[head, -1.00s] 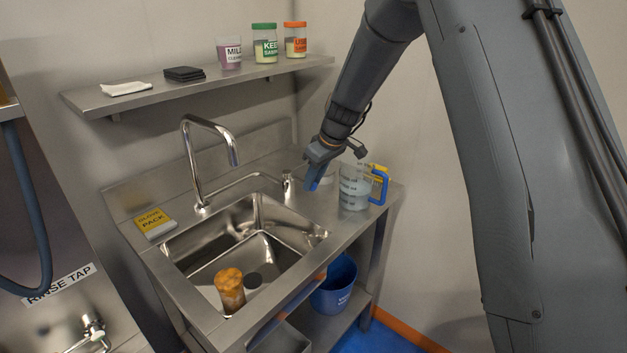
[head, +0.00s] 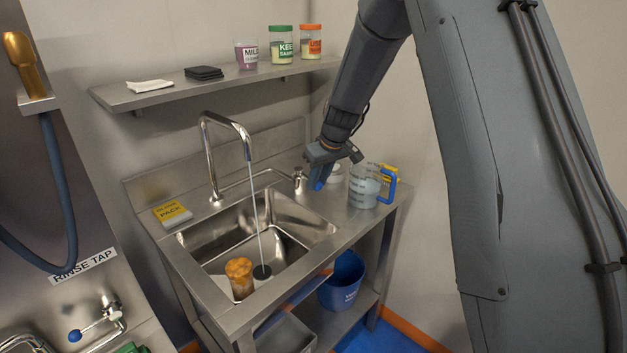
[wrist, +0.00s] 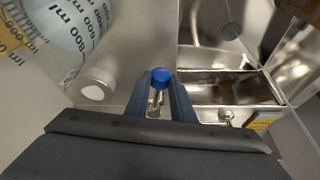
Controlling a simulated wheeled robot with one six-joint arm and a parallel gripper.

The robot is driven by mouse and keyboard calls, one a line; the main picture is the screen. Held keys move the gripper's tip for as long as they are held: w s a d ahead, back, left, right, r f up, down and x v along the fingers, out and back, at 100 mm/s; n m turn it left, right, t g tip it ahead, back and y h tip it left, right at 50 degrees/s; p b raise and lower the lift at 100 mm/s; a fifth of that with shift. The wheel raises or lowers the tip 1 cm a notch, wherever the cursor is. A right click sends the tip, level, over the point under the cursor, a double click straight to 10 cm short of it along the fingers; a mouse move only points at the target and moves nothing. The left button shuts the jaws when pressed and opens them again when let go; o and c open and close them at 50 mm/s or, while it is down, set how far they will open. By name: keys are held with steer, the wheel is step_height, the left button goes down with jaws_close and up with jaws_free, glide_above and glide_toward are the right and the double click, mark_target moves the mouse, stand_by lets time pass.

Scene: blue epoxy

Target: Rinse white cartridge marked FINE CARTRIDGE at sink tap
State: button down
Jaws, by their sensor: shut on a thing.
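An orange-brown coated cylinder (head: 240,278) stands upright in the sink basin (head: 222,252); no FINE CARTRIDGE marking or white surface is readable on it. The chrome sink tap (head: 212,165) arches over the basin, and a thin water stream (head: 258,225) falls from its spout to the dark drain (head: 262,272), just right of the cylinder. My gripper (head: 320,180) is at the counter right of the basin. In the wrist view its fingers are shut on a blue-ended chrome tap lever (wrist: 160,78). The fingers partly hide the lever.
A measuring jug (head: 362,187) with a blue handle stands close right of my gripper. A white round item (wrist: 97,88) lies beside the fingers. A yellow pack (head: 172,213) sits left of the basin. A shelf (head: 135,100) holds jars above; a blue bucket (head: 343,280) is below.

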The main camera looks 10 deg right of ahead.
steer(key=c, duration=1.5)
jaws_free()
steer(key=shift+r, duration=0.1)
steer(key=shift+b+v, duration=1.05)
steer(key=shift+v, duration=2.75)
